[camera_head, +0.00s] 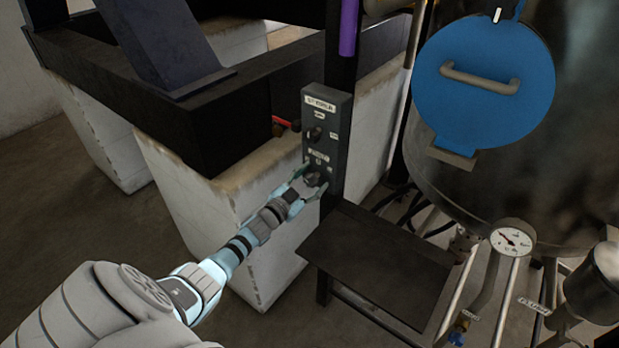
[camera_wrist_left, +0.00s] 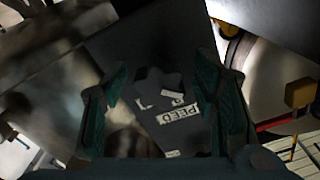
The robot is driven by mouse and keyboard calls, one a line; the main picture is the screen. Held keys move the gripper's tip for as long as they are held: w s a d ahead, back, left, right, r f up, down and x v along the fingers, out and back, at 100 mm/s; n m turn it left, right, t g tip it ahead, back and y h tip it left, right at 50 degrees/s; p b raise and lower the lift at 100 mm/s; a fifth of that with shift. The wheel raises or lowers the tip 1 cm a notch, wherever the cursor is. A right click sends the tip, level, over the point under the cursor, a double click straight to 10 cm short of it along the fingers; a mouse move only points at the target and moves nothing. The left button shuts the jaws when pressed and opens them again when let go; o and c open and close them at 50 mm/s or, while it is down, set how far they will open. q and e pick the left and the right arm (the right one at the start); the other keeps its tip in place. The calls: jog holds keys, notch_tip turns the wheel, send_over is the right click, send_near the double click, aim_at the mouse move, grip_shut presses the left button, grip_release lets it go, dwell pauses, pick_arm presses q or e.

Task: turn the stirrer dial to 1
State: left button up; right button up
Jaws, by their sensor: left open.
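The grey stirrer control box (camera_head: 342,132) is fixed to a dark post and carries a white title label. An upper knob (camera_head: 315,133) and a lower dial (camera_head: 316,178) sit on its face. My left gripper (camera_head: 309,183) is open at the lower dial, with its fingers on either side. In the left wrist view the dark lobed dial (camera_wrist_left: 157,84) shows between the two green-padded fingers, with visible gaps to both. The dial's setting is too dark to read. My right gripper is not in view.
A dark metal shelf (camera_head: 375,262) juts out below the box. A steel vessel with a blue round hatch (camera_head: 485,90) and a pressure gauge (camera_head: 512,238) stands to the right. A red-handled valve (camera_head: 284,123) is left of the box. Open floor lies at the left.

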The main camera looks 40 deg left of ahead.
pick_arm(q)
jog(key=s, duration=1.2)
jog(key=shift+d, duration=0.15)
jog(key=shift+w, duration=0.1)
jog(key=shift+f, duration=0.1)
jog(key=s+a+f+n+g+y, duration=0.1)
jog(key=s+f+g, duration=0.2)
jog(key=s+f, duration=0.45)
jog(key=s+f+n+g+y, duration=0.1)
jog(key=s+f+g, duration=0.3)
jog(key=f, duration=0.7)
jog(key=s+a+f+n+g, duration=0.1)
jog(key=s+f+g, duration=0.2)
jog(key=s+f, duration=0.5)
jog(key=s+d+f+g, duration=0.3)
jog(key=s+d+f, duration=0.4)
jog(key=s, duration=0.3)
jog(key=s+d+f+n+g+h, duration=0.1)
jog(key=s+d+f+g, duration=0.2)
jog(key=s+d+f, duration=0.3)
jog(key=s+d, duration=0.3)
jog(key=d, duration=0.1)
jog(key=shift+s+f+g+h+b, duration=0.3)
jog(key=shift+s+f+g, duration=0.05)
jog(key=shift+g, duration=0.05)
